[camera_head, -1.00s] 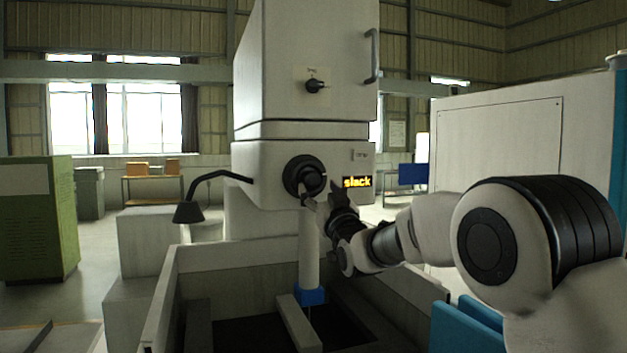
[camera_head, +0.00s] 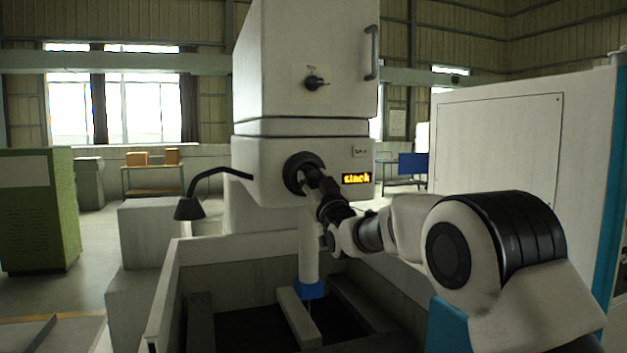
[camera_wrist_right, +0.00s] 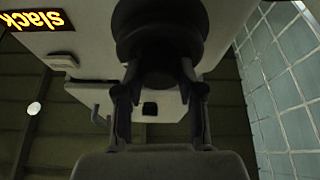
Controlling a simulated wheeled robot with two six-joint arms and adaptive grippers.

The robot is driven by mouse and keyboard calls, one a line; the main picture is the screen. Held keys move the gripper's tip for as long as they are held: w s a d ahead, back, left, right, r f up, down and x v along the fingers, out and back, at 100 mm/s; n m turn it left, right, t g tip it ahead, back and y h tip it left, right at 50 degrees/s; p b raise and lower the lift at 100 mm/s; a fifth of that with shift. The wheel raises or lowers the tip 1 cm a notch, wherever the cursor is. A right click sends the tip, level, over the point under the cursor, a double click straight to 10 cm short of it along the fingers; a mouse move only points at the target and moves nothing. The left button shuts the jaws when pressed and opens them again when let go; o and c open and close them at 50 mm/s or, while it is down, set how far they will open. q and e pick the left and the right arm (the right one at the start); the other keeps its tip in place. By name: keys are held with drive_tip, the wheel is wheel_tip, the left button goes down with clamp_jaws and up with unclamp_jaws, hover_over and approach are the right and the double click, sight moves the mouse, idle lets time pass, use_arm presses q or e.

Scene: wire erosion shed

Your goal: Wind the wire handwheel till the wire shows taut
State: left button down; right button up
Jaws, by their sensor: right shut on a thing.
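The black wire handwheel (camera_head: 296,168) is on the front of the white machine head (camera_head: 262,155). My right gripper (camera_head: 312,178) is at the handwheel and covers its right part. In the right wrist view the fingers (camera_wrist_right: 160,98) stand on either side of the dark handwheel (camera_wrist_right: 160,38), shut on a part of it; the exact contact is hard to see. The amber display (camera_head: 356,179) right of the wheel reads "slack"; it also shows upside down in the right wrist view (camera_wrist_right: 36,20). My left gripper is not in view.
A black lamp (camera_head: 188,207) on a bent arm sticks out left of the handwheel. Below is an open tank (camera_head: 165,285) with a white column (camera_head: 309,250) ending in a blue collar (camera_head: 312,290). A small black knob (camera_head: 315,83) sits higher on the machine. A white cabinet (camera_head: 500,150) stands right.

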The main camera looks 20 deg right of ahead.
drive_tip(key=shift+r+m, duration=0.1)
drive_tip(key=shift+m, duration=0.3)
drive_tip(key=m+h+b, duration=0.1)
drive_tip(key=m+h, duration=0.1)
drive_tip(key=m, duration=0.1)
drive_tip(key=shift+a+m+b, duration=0.1)
drive_tip(key=shift+m+b, duration=0.2)
drive_tip(key=m+h, duration=0.2)
drive_tip(key=m, duration=0.1)
drive_tip(key=shift+r, duration=0.2)
drive_tip(key=shift+m+g+h, duration=0.5)
drive_tip(key=shift+m+h, duration=0.2)
drive_tip(key=shift+m, duration=0.9)
drive_tip(key=o, duration=1.2)
drive_tip(key=shift+c, duration=0.2)
drive_tip(key=shift+w+f, duration=0.1)
drive_tip(key=shift+f, duration=0.05)
